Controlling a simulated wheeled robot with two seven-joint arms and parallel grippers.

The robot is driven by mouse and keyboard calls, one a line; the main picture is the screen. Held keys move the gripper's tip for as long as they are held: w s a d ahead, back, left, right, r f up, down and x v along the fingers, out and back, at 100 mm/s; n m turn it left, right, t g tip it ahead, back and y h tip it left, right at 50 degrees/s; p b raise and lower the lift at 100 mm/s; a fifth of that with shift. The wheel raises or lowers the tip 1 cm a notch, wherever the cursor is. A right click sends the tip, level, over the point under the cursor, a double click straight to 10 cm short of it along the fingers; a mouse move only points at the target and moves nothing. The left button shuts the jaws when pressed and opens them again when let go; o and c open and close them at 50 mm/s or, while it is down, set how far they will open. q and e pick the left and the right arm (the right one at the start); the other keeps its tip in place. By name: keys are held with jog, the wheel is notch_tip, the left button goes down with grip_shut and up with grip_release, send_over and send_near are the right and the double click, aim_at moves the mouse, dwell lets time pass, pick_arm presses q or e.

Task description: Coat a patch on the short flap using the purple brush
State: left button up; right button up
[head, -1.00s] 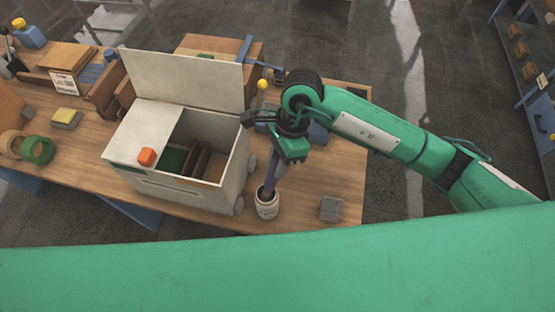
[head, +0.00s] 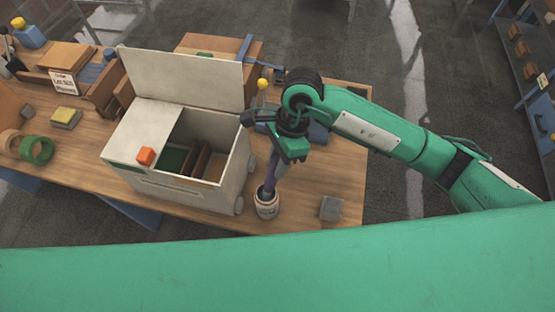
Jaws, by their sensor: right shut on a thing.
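The purple brush (head: 270,178) stands nearly upright, its lower end inside a small white pot (head: 267,207) near the table's front edge. My right gripper (head: 283,155) is shut on the brush's upper part, above the pot. A white box (head: 172,192) stands left of the pot. Its tall back flap (head: 182,78) is raised, and a shorter flap (head: 142,132) lies flat over its left part, with an orange block (head: 145,156) near the front. I cannot tell for sure which flap is the short one. My left gripper is not in view.
A grey block (head: 330,208) sits right of the pot on the wooden table (head: 345,160). Green tape (head: 37,150) and a yellow-topped sponge (head: 66,117) lie at the left. A yellow-knobbed item (head: 263,84) stands behind the gripper.

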jog(key=shift+s+f+b, duration=0.1)
jog(key=shift+f+b, duration=0.05)
jog(key=shift+b, duration=0.25)
dwell(1.4)
jog(key=shift+r+p, duration=1.05)
jog(key=shift+r, duration=2.55)
